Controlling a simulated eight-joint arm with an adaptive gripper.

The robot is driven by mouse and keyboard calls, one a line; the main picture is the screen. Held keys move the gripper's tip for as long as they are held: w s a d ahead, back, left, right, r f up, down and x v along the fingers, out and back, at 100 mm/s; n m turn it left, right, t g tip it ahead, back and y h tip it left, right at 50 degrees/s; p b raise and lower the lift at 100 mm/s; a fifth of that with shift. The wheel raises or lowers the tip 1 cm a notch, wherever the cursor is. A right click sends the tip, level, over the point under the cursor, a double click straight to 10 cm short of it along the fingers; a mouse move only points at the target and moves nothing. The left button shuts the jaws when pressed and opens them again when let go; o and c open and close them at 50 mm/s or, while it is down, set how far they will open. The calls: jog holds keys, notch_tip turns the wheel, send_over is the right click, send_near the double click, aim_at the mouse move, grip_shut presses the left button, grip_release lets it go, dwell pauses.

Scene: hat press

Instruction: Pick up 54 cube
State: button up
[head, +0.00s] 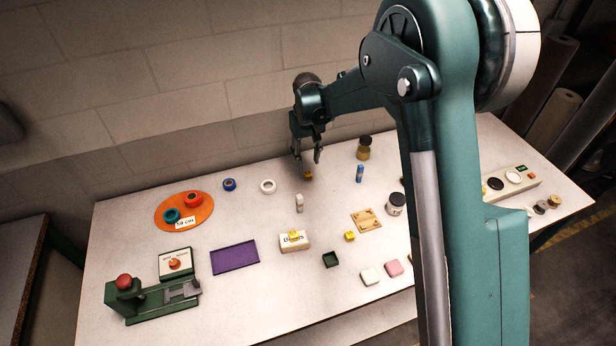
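Several small yellow cubes show in the head view, and no number can be read on any of them. One yellow cube (308,175) lies at the back of the table, just below my gripper in the picture. Another yellow cube (350,236) lies beside a wooden plate, and a third yellow cube (293,233) appears on a white labelled box. My gripper (307,157) points down with its fingers apart and nothing visible between them. It appears to be above the back cube; the exact height is hard to tell.
The white table (135,232) holds an orange disc (203,222) with tape rolls, a purple tray (235,257), the labelled box (295,243) and a green press (150,303). A white bottle (299,203), blue tube (359,173) and jar (364,148) stand near my gripper. My arm hides the right part.

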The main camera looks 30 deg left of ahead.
aim_at(308, 174)
jog(key=shift+f, duration=1)
jog(key=shift+f, duration=0.1)
jog(key=shift+d+f, duration=0.15)
jog(key=shift+f, duration=2.4)
jog(key=shift+c, duration=0.7)
jog(key=c, duration=0.6)
